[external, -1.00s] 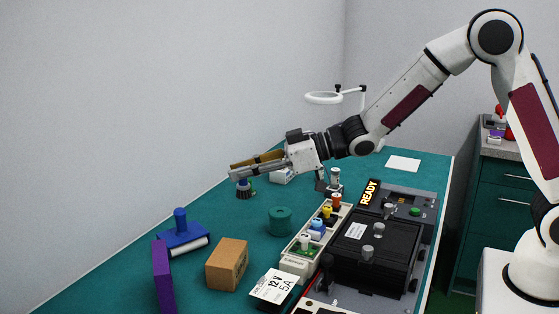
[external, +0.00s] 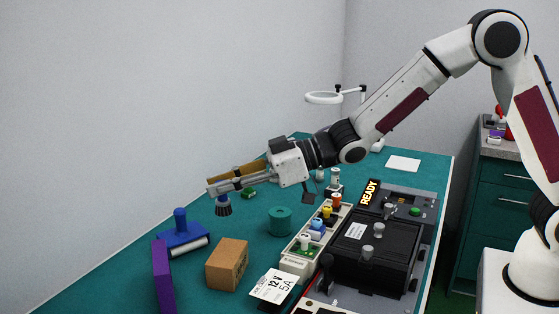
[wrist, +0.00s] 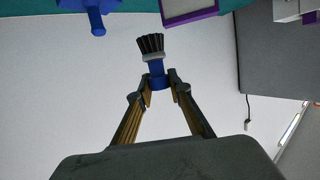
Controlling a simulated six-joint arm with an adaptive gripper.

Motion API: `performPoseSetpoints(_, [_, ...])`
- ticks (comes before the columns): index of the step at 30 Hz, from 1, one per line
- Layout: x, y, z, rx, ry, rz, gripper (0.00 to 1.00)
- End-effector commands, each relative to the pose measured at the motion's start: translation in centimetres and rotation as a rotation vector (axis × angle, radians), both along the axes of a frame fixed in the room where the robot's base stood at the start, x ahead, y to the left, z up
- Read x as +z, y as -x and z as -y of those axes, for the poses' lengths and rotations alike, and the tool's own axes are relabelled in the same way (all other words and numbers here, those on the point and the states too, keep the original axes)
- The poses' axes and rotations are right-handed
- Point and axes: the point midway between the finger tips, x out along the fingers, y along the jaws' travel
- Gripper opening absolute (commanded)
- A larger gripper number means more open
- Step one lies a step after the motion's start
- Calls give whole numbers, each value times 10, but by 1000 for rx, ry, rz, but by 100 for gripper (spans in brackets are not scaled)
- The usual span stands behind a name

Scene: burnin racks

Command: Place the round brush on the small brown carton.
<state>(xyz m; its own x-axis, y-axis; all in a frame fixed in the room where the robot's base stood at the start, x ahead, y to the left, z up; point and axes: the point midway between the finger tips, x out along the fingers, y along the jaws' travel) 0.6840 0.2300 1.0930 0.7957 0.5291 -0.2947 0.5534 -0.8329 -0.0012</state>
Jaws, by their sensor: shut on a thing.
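The round brush (external: 223,207) has a blue handle and dark bristles. My gripper (external: 213,190) is shut on its handle and holds it in the air with the bristles down, above the back left of the bench. The brush also shows in the wrist view (wrist: 152,47), with its blue handle between my fingertips (wrist: 156,84) and its bristles pointing away. The small brown carton (external: 227,265) stands on the bench in front of the brush, lower in the external view. The brush is apart from the carton. I cannot make out the carton in the wrist view.
A blue roller tool (external: 182,235) and an upright purple panel (external: 163,276) are left of the carton. A round green container (external: 281,221) stands right of it. Beyond are a connector rack (external: 308,250) and a black test box (external: 375,256).

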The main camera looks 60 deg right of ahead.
Motion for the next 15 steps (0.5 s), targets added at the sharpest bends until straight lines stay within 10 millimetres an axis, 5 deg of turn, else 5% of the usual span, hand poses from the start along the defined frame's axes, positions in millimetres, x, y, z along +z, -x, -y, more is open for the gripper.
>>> performPoseSetpoints(15, [-57, 0, 0, 0, 0, -1, 0])
